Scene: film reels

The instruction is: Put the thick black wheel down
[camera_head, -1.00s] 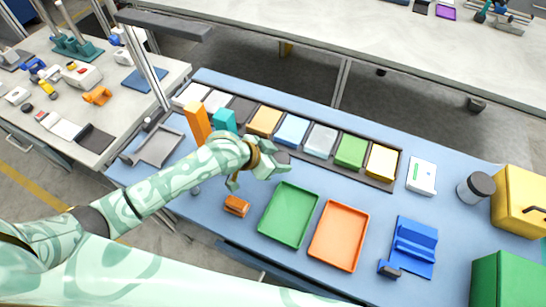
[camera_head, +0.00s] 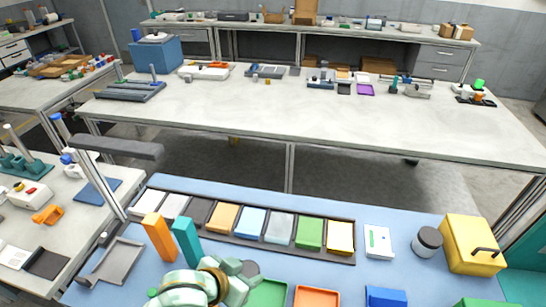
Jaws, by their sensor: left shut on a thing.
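My left gripper (camera_head: 240,272) is at the bottom of the view, above the blue bench mat and behind the green tray. My right gripper is not in view.
A long rack (camera_head: 300,250) of coloured blocks lies behind the gripper. The green tray (camera_head: 268,292) and orange tray (camera_head: 316,298) are cut off by the bottom edge. A grey jar (camera_head: 427,242) and yellow box (camera_head: 472,243) stand at the right.

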